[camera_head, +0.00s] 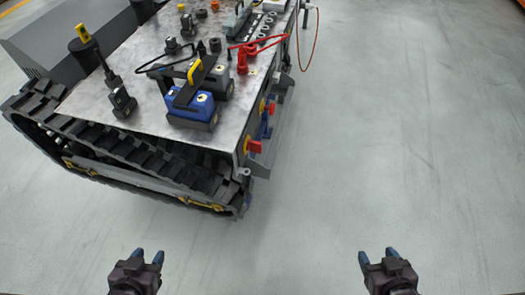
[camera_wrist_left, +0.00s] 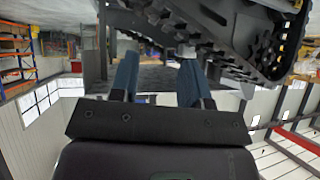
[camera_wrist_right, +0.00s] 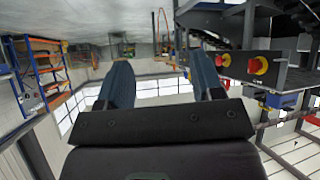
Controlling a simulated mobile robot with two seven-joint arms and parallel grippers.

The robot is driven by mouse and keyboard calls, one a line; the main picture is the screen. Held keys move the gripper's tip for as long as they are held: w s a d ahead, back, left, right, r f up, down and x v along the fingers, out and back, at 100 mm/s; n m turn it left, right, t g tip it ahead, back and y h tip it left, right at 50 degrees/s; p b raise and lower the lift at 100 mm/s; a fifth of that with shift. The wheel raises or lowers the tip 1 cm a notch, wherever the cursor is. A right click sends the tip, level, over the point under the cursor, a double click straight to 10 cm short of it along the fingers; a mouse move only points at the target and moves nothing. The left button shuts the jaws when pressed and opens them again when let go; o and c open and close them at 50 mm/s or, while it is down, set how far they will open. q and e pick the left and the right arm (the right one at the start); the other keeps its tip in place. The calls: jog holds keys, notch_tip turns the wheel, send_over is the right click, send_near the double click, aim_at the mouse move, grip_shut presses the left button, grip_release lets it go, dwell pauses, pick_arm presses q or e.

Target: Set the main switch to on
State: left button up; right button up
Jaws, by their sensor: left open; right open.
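Two red rotary knobs on yellow plates show on a dark panel in the right wrist view, one nearer (camera_wrist_right: 258,65) and one further left (camera_wrist_right: 222,60). In the head view, red switch parts stick out from the carrier's right side, near its front corner (camera_head: 254,146) and further back (camera_head: 271,108). I cannot read which knob is the main switch or its setting. My right gripper (camera_head: 377,255) is open and empty, low and right of the carrier, apart from the switches. My left gripper (camera_head: 148,256) is open and empty in front of the carrier's track.
The tracked carrier (camera_head: 150,60) fills the upper left, its black track (camera_head: 130,155) facing me. On its deck stand a blue box (camera_head: 192,112), a grey box, red clamps and cables. A red cable (camera_head: 315,45) hangs at the back right. The floor (camera_head: 410,130) right of it is clear.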

jog(key=shift+w+a+r, duration=0.15)
jog(key=shift+w+r, duration=0.05)
jog(key=shift+f, duration=0.1)
